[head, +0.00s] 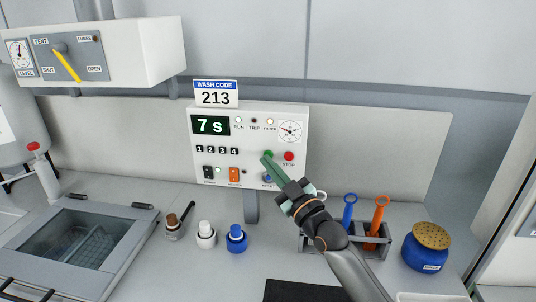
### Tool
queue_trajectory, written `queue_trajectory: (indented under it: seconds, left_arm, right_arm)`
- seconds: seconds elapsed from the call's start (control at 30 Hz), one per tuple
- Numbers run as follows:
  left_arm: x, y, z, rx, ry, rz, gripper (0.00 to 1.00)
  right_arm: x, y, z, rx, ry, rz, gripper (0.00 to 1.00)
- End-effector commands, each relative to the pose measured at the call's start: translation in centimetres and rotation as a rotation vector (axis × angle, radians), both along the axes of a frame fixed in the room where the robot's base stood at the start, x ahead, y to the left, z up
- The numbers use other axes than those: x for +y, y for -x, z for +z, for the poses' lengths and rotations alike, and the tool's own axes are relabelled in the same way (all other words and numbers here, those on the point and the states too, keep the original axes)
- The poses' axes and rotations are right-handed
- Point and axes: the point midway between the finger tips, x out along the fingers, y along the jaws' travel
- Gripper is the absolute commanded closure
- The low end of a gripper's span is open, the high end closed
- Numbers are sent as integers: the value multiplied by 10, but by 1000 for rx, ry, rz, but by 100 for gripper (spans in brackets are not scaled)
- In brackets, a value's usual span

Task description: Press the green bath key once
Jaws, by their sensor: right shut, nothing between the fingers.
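The white control panel (248,112) stands at the back of the bench. Its display (210,125) reads "7 s". A green key (268,153) sits on the panel, left of a red STOP key (289,156). My right gripper (266,160) is shut and empty, its fingertips just below the green key and partly over it in the picture. I cannot tell whether the tips touch the key. The key's own label is hidden. My left gripper is out of view.
A "213" wash code card (216,98) tops the panel. Number keys, a black switch (209,173) and an orange switch (234,174) lie left of the fingers. Bottles (236,240), a tool rack (375,250), a blue pot (426,248) and a lidded bath (75,245) stand around.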

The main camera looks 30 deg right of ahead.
Motion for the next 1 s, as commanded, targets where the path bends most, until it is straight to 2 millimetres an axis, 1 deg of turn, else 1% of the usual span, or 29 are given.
queue_trajectory:
  seconds: [0.03, 0.13, 0.53, 0.8, 1.0]
  left_arm:
    - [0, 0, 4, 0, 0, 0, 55]
    - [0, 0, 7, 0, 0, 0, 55]
    - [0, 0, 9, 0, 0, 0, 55]
    - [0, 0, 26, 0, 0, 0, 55]
    - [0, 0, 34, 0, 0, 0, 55]
  right_arm:
    - [2, 3, 2, 2, -2, 1, 100]
    - [5, 6, 1, 1, -1, 1, 100]
    - [8, 10, 1, -1, -1, 1, 100]
    - [23, 30, 2, 2, -2, 1, 100]
    - [34, 44, 2, 0, -1, 2, 100]
